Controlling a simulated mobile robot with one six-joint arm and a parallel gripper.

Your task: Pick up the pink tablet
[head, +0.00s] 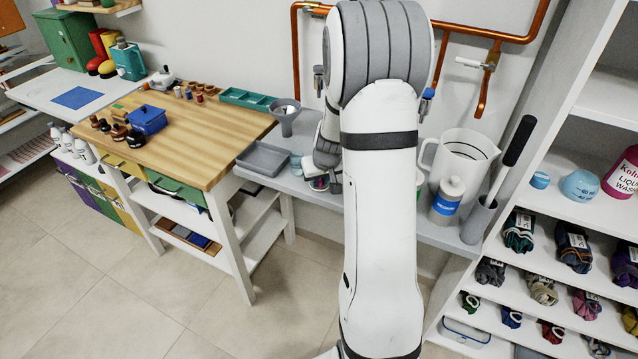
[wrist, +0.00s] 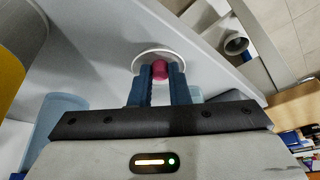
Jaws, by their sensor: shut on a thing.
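The pink tablet (wrist: 160,70) is between the two blue fingertips of my gripper (wrist: 159,75) in the wrist view. The fingers are shut on its sides. A round white dish (wrist: 141,61) lies right behind the tablet; I cannot tell whether the tablet still touches it. In the head view my gripper (head: 320,184) is low over the grey bench (head: 300,183), and a small pink spot shows at it. My arm hides much of the bench there.
A grey tray (head: 263,158) and a grey funnel (head: 285,117) stand left of my gripper. A white jug (head: 465,158), a blue-labelled bottle (head: 447,199) and a brush holder (head: 478,220) stand to the right. Copper pipes (head: 487,37) run along the wall behind.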

